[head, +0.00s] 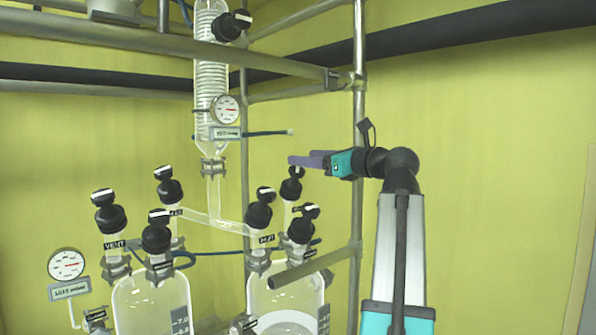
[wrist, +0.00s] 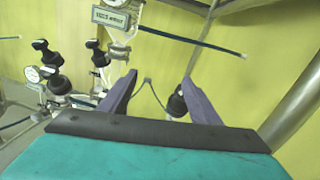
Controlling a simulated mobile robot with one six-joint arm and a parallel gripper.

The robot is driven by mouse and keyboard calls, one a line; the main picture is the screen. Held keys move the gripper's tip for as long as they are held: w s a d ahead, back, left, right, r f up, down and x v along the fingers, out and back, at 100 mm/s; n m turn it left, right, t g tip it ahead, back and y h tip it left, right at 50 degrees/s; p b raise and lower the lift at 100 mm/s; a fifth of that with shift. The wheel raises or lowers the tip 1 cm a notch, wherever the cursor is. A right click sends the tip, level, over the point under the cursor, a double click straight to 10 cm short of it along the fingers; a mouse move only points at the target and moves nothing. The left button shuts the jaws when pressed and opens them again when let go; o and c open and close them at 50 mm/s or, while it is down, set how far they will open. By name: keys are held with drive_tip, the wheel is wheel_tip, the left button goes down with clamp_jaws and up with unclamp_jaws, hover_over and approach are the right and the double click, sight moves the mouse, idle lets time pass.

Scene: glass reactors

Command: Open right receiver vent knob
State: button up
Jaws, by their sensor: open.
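The right receiver (head: 285,285) is a clear glass vessel with several black knobs on top. A rear black knob with a white mark (head: 291,185) stands on a glass stem just below my gripper (head: 303,160); I cannot read a vent label on it. In the wrist view a black knob (wrist: 177,104) appears between the open purple fingers, close to the right one, beyond my gripper (wrist: 160,78). I cannot tell whether they touch. My gripper is open and empty. Two more knobs of this vessel (head: 259,212) (head: 302,228) stand lower, in front.
The left receiver (head: 152,300) with its knobs stands to the left. A coiled glass condenser (head: 211,65) and a gauge (head: 225,109) rise behind. A metal upright (head: 359,80) and a short bar (head: 315,268) are close to my arm.

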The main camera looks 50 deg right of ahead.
sight(299, 171)
drive_tip(key=d+f+m+g+h+p, duration=0.1)
drive_tip(key=d+f+m+h+p, duration=0.2)
drive_tip(key=f+m+h+p, duration=0.2)
drive_tip(key=shift+s+d+m+h+p, duration=0.3)
drive_tip(key=shift+m+h+p, duration=0.15)
drive_tip(key=shift+p, duration=1.3)
drive_tip(key=shift+f, duration=0.15)
drive_tip(key=shift+w, duration=0.1)
drive_tip(key=p+x, duration=0.3)
drive_tip(key=x, duration=0.9)
drive_tip(key=shift+w+d+p, duration=0.1)
drive_tip(key=shift+p, duration=0.25)
drive_tip(key=shift+w+d, duration=0.25)
drive_tip(key=shift+w, duration=0.4)
